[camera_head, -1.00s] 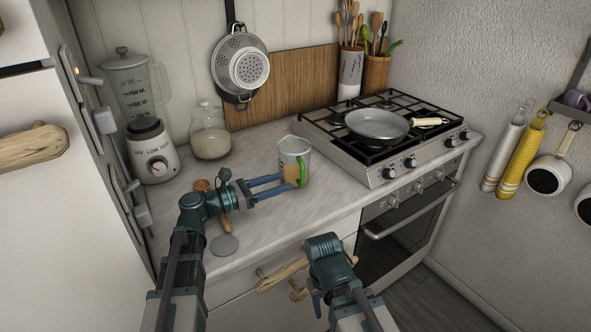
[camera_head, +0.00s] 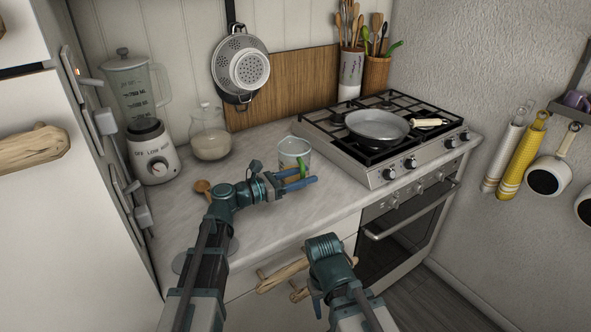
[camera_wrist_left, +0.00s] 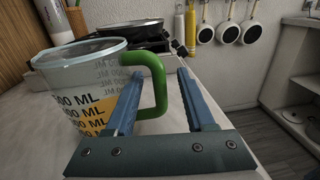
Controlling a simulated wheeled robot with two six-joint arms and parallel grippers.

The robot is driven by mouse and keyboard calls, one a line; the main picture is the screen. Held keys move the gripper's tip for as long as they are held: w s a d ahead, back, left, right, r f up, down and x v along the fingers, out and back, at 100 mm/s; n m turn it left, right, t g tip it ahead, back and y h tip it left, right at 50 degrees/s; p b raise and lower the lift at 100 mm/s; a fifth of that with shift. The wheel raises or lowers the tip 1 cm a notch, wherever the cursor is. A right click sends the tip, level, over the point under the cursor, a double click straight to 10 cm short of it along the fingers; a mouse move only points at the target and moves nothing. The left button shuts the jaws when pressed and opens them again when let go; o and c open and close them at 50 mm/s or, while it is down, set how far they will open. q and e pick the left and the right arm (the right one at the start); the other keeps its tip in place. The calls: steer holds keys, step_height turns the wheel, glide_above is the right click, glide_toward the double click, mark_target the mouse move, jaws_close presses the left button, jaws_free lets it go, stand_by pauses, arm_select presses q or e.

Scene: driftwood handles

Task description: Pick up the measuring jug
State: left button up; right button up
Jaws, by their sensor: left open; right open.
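The measuring jug (camera_head: 292,152) stands upright on the marble counter, left of the stove. It is clear, with a green handle (camera_wrist_left: 154,84) and an orange band with ML markings, seen in the left wrist view (camera_wrist_left: 82,92). My left gripper (camera_head: 301,178) is open at the jug's near side. In the left wrist view its two blue fingers (camera_wrist_left: 158,92) point forward, with the green handle between them, close to the left finger. I cannot tell whether they touch. My right gripper (camera_head: 316,300) is low in front of the drawers, its fingers mostly hidden.
A gas stove (camera_head: 385,140) with a frying pan (camera_head: 377,125) stands right of the jug. A glass jar (camera_head: 210,138) and a blender (camera_head: 150,150) are at the left. A wooden spoon (camera_head: 203,187) lies near my left arm. Drawer handles (camera_head: 283,274) stick out by my right gripper.

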arm_select(q)
jaws_close()
stand_by(1.4)
